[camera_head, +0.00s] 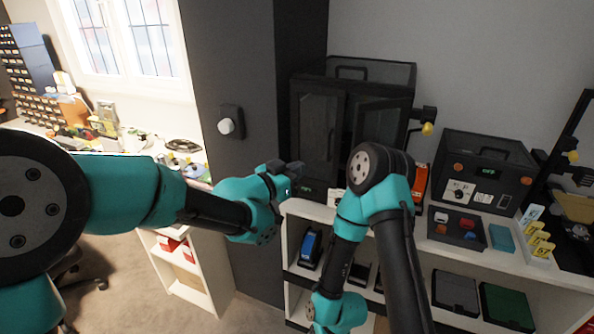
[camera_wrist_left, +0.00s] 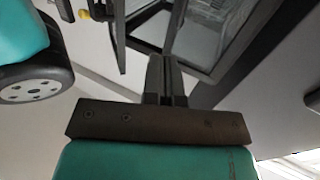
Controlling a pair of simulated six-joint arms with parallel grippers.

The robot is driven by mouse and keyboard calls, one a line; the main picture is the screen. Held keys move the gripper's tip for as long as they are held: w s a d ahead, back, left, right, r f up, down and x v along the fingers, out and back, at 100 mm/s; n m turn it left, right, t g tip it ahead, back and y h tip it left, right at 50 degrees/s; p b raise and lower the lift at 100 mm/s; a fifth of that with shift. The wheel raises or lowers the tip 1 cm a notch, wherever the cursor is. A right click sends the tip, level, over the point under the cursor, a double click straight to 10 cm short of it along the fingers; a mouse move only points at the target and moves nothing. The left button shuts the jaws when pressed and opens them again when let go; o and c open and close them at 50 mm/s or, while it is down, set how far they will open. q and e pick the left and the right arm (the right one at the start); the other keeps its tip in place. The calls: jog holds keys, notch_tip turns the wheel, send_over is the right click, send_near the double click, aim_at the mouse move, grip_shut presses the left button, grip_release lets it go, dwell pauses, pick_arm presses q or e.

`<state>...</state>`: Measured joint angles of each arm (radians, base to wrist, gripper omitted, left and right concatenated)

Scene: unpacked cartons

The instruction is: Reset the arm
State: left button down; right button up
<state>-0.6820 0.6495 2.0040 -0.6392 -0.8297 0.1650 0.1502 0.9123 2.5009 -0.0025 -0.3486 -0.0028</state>
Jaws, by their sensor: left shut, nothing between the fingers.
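My left arm comes in from the left in teal and black. Its gripper (camera_head: 294,169) is shut and empty in front of the dark cabinet (camera_head: 318,128) with glass doors. In the left wrist view the fingers (camera_wrist_left: 164,62) are together with nothing between them, and a dark-framed glass panel shows beyond them. My right arm folds up in front of the shelf, and its lower part runs off the bottom edge. Its gripper is not visible.
A white shelf unit (camera_head: 570,278) holds a black case (camera_head: 487,170), a tray of coloured pieces (camera_head: 457,232), yellow number tags (camera_head: 540,243) and a blue item (camera_head: 310,248) below. A dark column (camera_head: 246,70) stands left of the cabinet. A cluttered bench is under the window.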

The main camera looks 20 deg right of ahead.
pick_arm(q)
jog(key=w+a+f+n+y, duration=0.1)
jog(key=a+f+n+y, duration=0.3)
jog(key=a+f, duration=0.9)
jog(key=w+a+f+n+y, duration=0.2)
jog(key=a+f+n+y, duration=0.25)
jog(key=a+f, duration=0.9)
jog(key=s+a+f+n+g+y, duration=0.1)
jog(key=s+a+f+n, duration=0.1)
jog(key=s+a+f, duration=0.4)
jog(key=s+a+f+n+g+y, duration=0.1)
jog(key=s+a+f+n+y, duration=0.2)
jog(key=f, duration=0.5)
jog(key=s+a+f+n+g, duration=0.1)
jog(key=s+a+f+g, duration=0.1)
jog(key=s, duration=0.5)
jog(key=s+a+f+n+g, duration=0.1)
jog(key=s+a+f+g, duration=0.1)
jog(key=s+a+f, duration=0.3)
jog(key=s+a, duration=0.2)
jog(key=shift+s+a, duration=0.3)
jog(key=shift+f, duration=0.1)
